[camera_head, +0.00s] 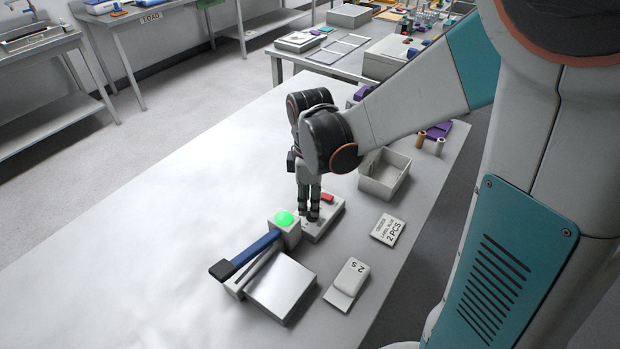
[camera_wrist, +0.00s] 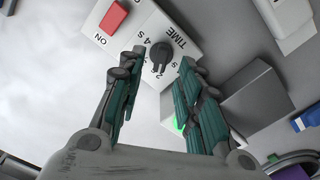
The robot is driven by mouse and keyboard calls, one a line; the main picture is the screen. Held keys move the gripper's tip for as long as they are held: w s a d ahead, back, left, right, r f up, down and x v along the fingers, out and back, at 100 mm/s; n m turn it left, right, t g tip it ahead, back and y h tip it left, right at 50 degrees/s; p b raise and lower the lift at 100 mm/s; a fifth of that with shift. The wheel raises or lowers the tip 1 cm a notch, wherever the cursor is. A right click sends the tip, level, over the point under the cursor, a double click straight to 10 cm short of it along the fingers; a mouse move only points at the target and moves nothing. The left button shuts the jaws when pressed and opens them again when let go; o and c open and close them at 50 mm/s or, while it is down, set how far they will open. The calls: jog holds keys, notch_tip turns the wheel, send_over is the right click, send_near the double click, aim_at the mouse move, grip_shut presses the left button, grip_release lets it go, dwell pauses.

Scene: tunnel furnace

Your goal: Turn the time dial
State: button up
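The time dial (camera_wrist: 160,58) is a dark round knob with a bar grip. It sits on a pale control box (camera_wrist: 146,27) marked "TIME", "4 S" and "2", with other lettering partly covered. My gripper (camera_wrist: 158,66) is open in the wrist view, with one green-padded finger on each side of the dial. In the head view my gripper (camera_head: 308,214) points down over the control box (camera_head: 325,226) and hides the dial.
A red switch (camera_wrist: 113,16) marked "ON" shares the box. Beside it stands a device with a blue lever (camera_head: 246,256), a green light (camera_head: 284,218) and a metal plate (camera_head: 283,287). An open bin (camera_head: 385,184), a "2 S" card (camera_head: 347,285) and a label card (camera_head: 388,229) lie nearby. The table's left is clear.

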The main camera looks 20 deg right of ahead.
notch_tip(320, 180, up, 9)
dwell(0.3)
jog(key=shift+s+f, duration=0.1)
jog(key=shift+s, duration=0.15)
